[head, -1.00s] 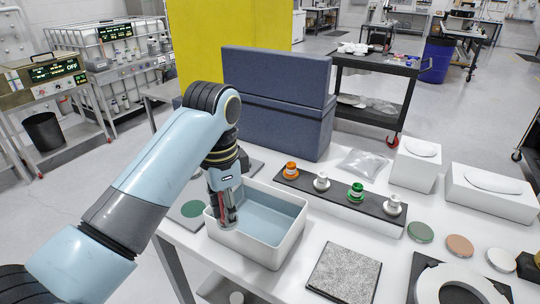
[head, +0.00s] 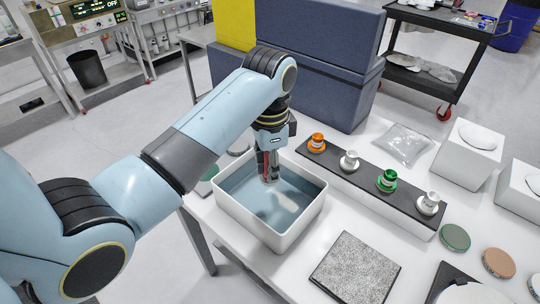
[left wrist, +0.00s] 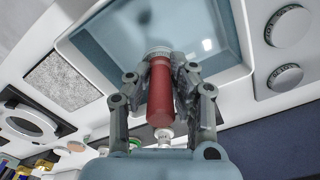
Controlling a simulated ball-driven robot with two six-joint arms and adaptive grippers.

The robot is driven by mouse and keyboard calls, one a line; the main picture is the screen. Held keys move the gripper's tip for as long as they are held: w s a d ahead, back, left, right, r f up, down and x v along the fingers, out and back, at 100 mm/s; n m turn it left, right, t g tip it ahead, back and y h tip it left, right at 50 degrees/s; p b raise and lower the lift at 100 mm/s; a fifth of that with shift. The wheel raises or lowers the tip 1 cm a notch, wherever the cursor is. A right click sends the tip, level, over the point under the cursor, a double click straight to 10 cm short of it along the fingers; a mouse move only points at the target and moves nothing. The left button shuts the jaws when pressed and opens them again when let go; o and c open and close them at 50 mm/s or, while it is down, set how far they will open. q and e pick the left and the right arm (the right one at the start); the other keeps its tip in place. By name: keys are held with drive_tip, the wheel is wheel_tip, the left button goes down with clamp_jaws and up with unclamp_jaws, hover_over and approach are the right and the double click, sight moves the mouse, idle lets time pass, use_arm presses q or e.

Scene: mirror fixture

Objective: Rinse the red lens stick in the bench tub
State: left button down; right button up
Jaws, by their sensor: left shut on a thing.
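My left gripper (head: 268,168) is shut on the red lens stick (head: 267,163) and points down inside the outline of the bench tub, near its back wall. In the left wrist view the stick (left wrist: 161,92) is a dark red cylinder between the gripper's fingers (left wrist: 160,88), with a pale ribbed end towards the tub. The white tub (head: 256,230) holds bluish water (head: 277,205). Its rim (left wrist: 78,52) also shows in the left wrist view. I cannot tell whether the stick's tip touches the water. My right gripper is not in view.
Right of the tub, a dark rack (head: 370,187) carries an orange, a green and two silver capped pieces. A speckled grey plate (head: 354,268) lies in front. A blue-grey case (head: 320,85) stands behind. Round pads (head: 455,237) lie at the right.

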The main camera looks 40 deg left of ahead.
use_arm(q)
wheel_tip(320, 180, down, 2)
drive_tip(key=shift+f+b, duration=0.1)
drive_tip(key=shift+b, duration=0.35)
wheel_tip(320, 180, down, 4)
drive_tip(key=shift+r+b, duration=0.15)
drive_tip(key=shift+b, duration=0.65)
drive_tip(key=shift+f+b, duration=0.3)
drive_tip(key=shift+f, duration=0.95)
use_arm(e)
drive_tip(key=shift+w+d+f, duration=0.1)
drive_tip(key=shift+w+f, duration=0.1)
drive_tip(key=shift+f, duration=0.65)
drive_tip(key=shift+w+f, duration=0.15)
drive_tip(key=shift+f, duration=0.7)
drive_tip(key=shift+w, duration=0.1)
use_arm(q)
drive_tip(key=shift+a, duration=0.15)
drive_tip(key=shift+a, duration=0.7)
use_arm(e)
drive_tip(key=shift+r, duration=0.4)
use_arm(q)
drive_tip(key=shift+d+p, duration=0.2)
drive_tip(key=shift+p, duration=0.15)
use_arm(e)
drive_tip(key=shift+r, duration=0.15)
